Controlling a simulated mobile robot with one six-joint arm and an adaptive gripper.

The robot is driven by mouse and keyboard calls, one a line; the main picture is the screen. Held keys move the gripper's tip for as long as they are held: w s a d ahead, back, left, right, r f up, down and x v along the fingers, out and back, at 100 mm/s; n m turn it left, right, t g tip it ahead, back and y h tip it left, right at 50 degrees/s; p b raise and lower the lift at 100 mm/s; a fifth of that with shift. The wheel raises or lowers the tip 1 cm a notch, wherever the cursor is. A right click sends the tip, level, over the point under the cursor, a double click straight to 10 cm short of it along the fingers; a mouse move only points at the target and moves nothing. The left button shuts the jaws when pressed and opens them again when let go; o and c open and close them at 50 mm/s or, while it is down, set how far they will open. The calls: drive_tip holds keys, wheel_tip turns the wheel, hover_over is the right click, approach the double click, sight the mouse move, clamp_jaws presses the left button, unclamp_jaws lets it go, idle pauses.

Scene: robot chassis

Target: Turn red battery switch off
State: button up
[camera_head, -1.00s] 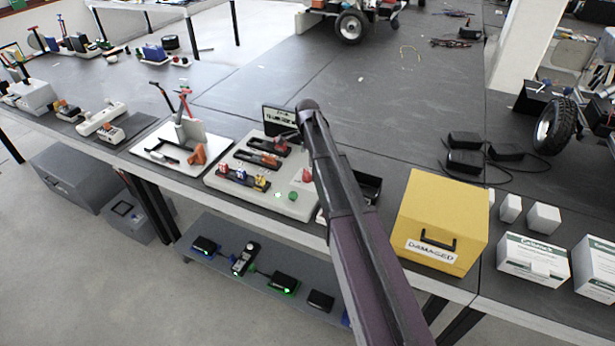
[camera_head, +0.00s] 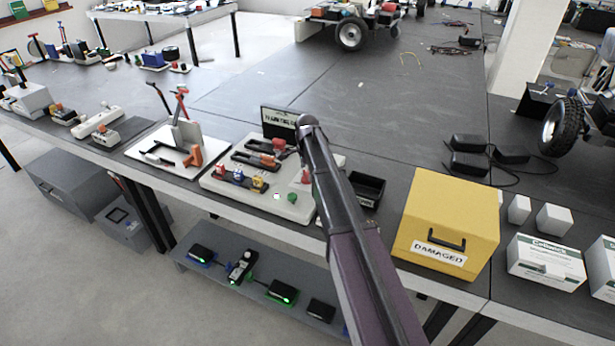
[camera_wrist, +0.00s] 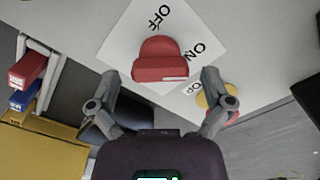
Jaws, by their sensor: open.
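The red switch (camera_wrist: 160,60) has a rounded knob with a straight bar edge. It sits on a white label (camera_wrist: 125,45) with OFF and ON printed beside the knob. My gripper (camera_wrist: 160,76) is open in the wrist view, one finger on each side of the knob's near edge, with gaps at both sides; contact cannot be told. In the head view, a red part (camera_head: 305,176) shows on the pale panel (camera_head: 225,187), right beside my arm. My arm hides part of the panel there, and the fingers cannot be made out.
A yellow DAMAGED box (camera_head: 447,228) and a black tray (camera_head: 367,188) stand right of my arm. A black sign (camera_head: 279,122) stands behind the panel. A yellow and red knob (camera_wrist: 220,98) lies near the right finger. The bench beyond is largely clear.

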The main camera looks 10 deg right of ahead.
drive_tip(key=shift+f, duration=0.1)
drive_tip(key=shift+c, duration=0.2)
drive_tip(key=c, duration=1)
